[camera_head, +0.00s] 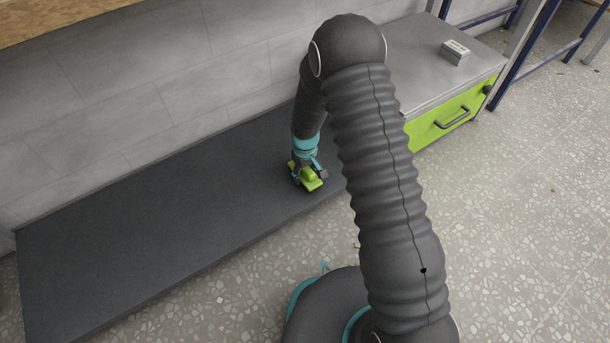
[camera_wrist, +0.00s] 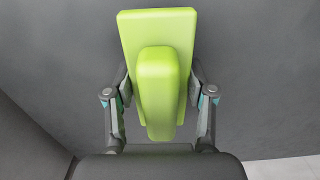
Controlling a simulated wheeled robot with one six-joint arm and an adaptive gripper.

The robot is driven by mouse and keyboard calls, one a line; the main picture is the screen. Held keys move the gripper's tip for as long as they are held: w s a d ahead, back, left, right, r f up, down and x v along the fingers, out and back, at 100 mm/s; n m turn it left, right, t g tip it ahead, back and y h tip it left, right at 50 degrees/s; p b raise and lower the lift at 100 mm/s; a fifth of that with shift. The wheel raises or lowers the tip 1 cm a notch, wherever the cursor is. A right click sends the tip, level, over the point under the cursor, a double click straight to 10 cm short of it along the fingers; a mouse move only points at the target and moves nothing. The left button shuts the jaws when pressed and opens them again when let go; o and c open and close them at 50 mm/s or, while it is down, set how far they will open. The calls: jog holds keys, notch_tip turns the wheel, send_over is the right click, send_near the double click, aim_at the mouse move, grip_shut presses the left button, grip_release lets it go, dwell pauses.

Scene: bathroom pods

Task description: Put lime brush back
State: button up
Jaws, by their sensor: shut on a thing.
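The lime brush (camera_head: 311,181) is a lime-green block with a raised grip, low over or on the dark grey slab; I cannot tell whether it touches. In the wrist view the brush (camera_wrist: 158,30) fills the upper middle, its grip pointing toward my palm. My gripper (camera_head: 307,172) is shut on the brush. The brush's underside is hidden.
The dark slab (camera_head: 150,230) is otherwise bare and runs along a grey tiled wall (camera_head: 150,90). To the right stands a metal-topped cabinet (camera_head: 425,60) with a lime drawer (camera_head: 440,125) and a small grey block (camera_head: 455,52) on top. Blue frames (camera_head: 530,45) stand behind. Speckled floor (camera_head: 530,220) is open at right.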

jog(key=shift+f, duration=0.3)
jog(key=shift+f, duration=0.2)
jog(key=o, duration=1.1)
jog(key=shift+r, duration=0.1)
notch_tip(320, 180, up, 12)
jog(key=shift+r+p, duration=0.2)
jog(key=shift+p, duration=0.75)
